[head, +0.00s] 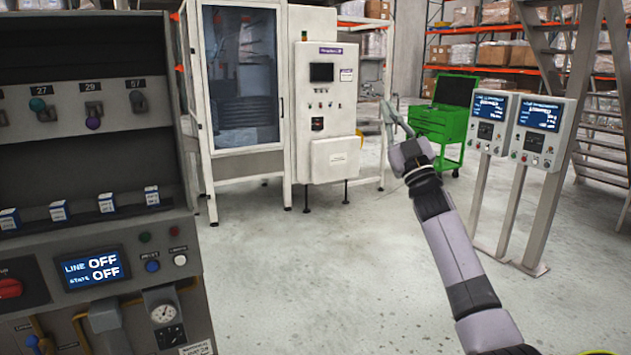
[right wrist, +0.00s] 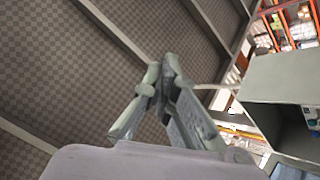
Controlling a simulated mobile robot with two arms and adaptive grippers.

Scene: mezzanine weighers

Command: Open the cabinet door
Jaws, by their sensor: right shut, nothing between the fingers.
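A tall white-framed cabinet with a glazed door (head: 243,70) stands at the back, left of centre. The door looks closed. A white control box (head: 328,95) is joined to its right side. The frames do not show which cabinet the task means. My right arm reaches up from the lower right of the head view. Its gripper (head: 388,110) is raised in front of the background, right of the control box and apart from the glazed door. In the right wrist view the fingertips (right wrist: 166,68) meet with nothing between them. My left gripper is not in view.
A dark machine panel (head: 125,235) with switches and an OFF display fills the left side. A green tool cart (head: 430,122) and two weigher terminals (head: 488,125) stand at the right. Metal stairs rise behind them. The grey floor (head: 330,270) in the middle is clear.

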